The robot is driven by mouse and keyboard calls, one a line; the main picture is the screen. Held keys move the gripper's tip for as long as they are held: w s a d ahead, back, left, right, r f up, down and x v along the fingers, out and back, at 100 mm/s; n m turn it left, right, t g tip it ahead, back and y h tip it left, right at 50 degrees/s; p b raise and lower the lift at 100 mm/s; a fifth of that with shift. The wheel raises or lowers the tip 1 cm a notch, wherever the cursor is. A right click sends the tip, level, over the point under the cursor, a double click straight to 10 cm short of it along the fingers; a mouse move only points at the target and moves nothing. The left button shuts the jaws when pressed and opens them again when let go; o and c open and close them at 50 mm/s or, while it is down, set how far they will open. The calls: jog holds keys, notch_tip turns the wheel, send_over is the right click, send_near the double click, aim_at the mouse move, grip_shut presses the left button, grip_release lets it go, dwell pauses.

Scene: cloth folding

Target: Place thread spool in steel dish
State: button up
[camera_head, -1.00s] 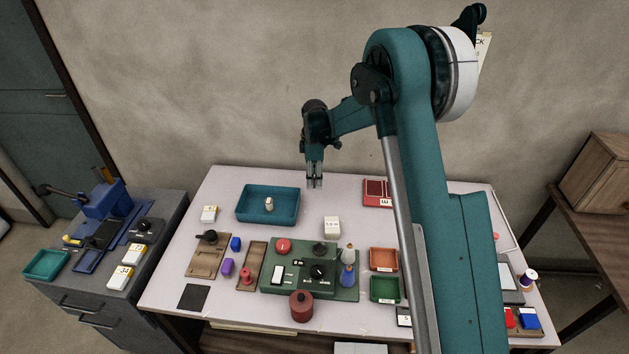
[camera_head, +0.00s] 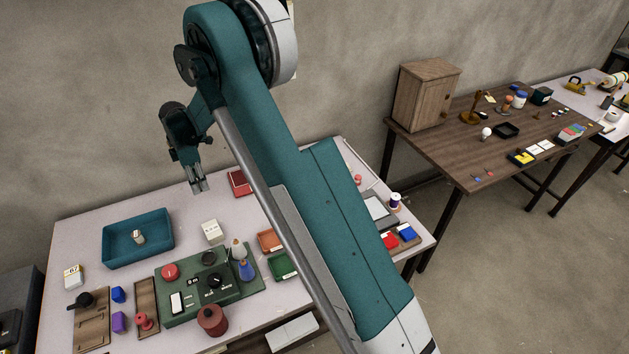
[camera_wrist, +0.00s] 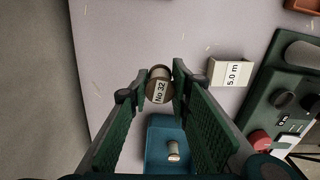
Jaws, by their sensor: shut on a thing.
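My gripper (camera_head: 199,187) hangs above the back of the pale table, to the right of the teal tray. In the wrist view its two green fingers (camera_wrist: 158,92) are closed around a small brown, spool-like piece (camera_wrist: 160,72) with a white label reading "No 32". This held piece is too small to make out in the head view. A white spool with a dark purple band (camera_head: 395,199) stands at the table's right edge. I cannot pick out a dish that is clearly steel; a small black square dish (camera_head: 507,131) lies on the farther wooden table.
The teal tray (camera_head: 107,243) holds a small pale cylinder (camera_head: 138,237). Right of it stand a white box (camera_head: 212,231) and a green control panel (camera_head: 178,322). A wooden cabinet (camera_head: 422,95) stands on the wooden table (camera_head: 465,178). A floor gap separates the two tables.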

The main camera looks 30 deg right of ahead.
jog(key=s+d, duration=0.3)
jog(key=d, duration=1.9)
jog(key=s+d+n, duration=0.1)
jog(key=s+d, duration=0.3)
jog(key=d, duration=1.9)
jog(key=shift+s+d+r, duration=0.15)
jog(key=shift+d+r, duration=0.1)
jog(key=shift+r, duration=0.05)
jog(key=shift+f, duration=0.15)
jog(key=shift+f, duration=3)
jog(key=shift+f+b, duration=0.3)
jog(key=shift+f, duration=1.55)
jog(key=shift+f, duration=0.2)
jog(key=o, duration=0.8)
